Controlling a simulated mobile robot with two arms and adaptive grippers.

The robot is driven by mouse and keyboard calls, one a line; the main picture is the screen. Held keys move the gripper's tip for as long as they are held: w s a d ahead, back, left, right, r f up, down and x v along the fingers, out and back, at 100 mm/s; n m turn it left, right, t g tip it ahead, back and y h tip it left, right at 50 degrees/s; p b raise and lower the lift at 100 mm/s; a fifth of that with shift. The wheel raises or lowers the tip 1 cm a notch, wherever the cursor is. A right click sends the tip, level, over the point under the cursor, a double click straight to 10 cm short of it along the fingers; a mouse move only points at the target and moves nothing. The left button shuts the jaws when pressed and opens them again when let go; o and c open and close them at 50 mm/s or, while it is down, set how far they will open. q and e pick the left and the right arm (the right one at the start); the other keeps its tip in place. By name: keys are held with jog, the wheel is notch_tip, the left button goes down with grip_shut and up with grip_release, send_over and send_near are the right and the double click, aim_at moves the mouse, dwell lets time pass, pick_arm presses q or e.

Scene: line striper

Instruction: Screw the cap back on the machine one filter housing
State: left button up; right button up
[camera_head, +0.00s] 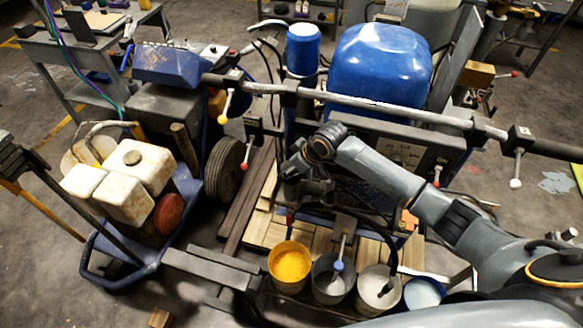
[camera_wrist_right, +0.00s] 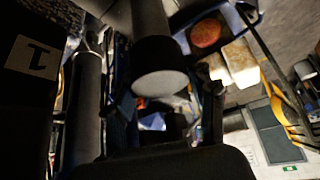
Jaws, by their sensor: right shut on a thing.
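My right arm comes in from the right in the head view, over the front of a line-striping machine. Its gripper (camera_head: 307,188) points down at the machine's front, below the handlebar. In the right wrist view, a grey tube ends in a black collar with a pale round face. This looks like the filter housing (camera_wrist_right: 152,18) with the cap (camera_wrist_right: 155,55) at its end, in line with each other; whether the thread is engaged cannot be told. The gripper is shut, apparently on the cap, but the contact is dark and unclear. My left gripper is in neither view.
A long handlebar (camera_head: 370,103) crosses above my right wrist. A blue tank (camera_head: 380,65) and a blue cylinder (camera_head: 303,48) stand behind it. Buckets, one yellow (camera_head: 289,265), sit below on planks. A cart with white jugs (camera_head: 133,170) stands left. A "1" label (camera_wrist_right: 35,57) shows.

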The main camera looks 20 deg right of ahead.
jog(key=shift+f, duration=0.4)
jog(key=shift+f, duration=0.35)
dwell(0.8)
jog(key=o, duration=1.1)
jog(key=shift+c, duration=0.6)
